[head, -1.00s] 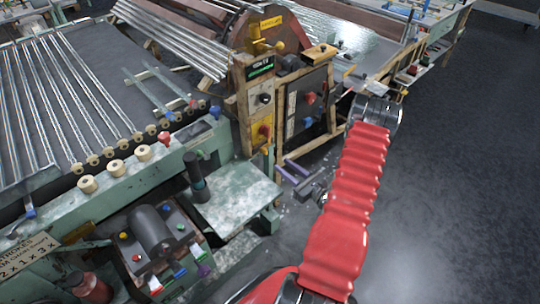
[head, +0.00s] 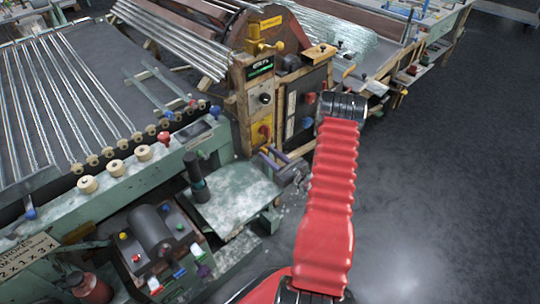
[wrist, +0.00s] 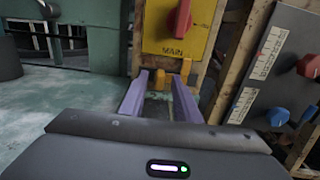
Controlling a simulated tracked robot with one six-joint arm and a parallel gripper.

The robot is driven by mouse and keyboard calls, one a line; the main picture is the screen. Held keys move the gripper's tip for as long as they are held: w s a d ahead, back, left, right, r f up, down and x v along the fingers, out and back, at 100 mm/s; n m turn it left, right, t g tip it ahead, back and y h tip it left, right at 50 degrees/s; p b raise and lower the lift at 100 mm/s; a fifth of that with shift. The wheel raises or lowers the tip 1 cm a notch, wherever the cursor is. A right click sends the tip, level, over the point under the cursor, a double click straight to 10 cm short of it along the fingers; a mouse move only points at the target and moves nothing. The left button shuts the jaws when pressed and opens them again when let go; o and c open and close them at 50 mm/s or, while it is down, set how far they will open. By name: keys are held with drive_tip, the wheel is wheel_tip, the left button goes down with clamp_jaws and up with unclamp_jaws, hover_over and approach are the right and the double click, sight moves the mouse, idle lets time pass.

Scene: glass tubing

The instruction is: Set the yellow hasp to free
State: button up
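A small orange-yellow piece, which looks like the yellow hasp (wrist: 186,67), sits at the lower edge of the yellow MAIN panel (wrist: 158,35) in the wrist view. The panel carries a red handle (wrist: 180,18). My gripper (wrist: 159,80) is open, with two purple fingers pointing at the area just below the panel. The right fingertip is close to the hasp; I cannot tell whether they touch. In the head view my gripper (head: 270,154) is low in front of the yellow panel (head: 257,137), and the hasp is too small to make out.
A dark cabinet (head: 304,105) with red and blue knobs stands right of the panel; its face (wrist: 288,70) is close in the wrist view. A green metal table (head: 235,200) lies left of my gripper. Open floor (head: 440,170) is at the right.

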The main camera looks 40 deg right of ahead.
clamp_jaws()
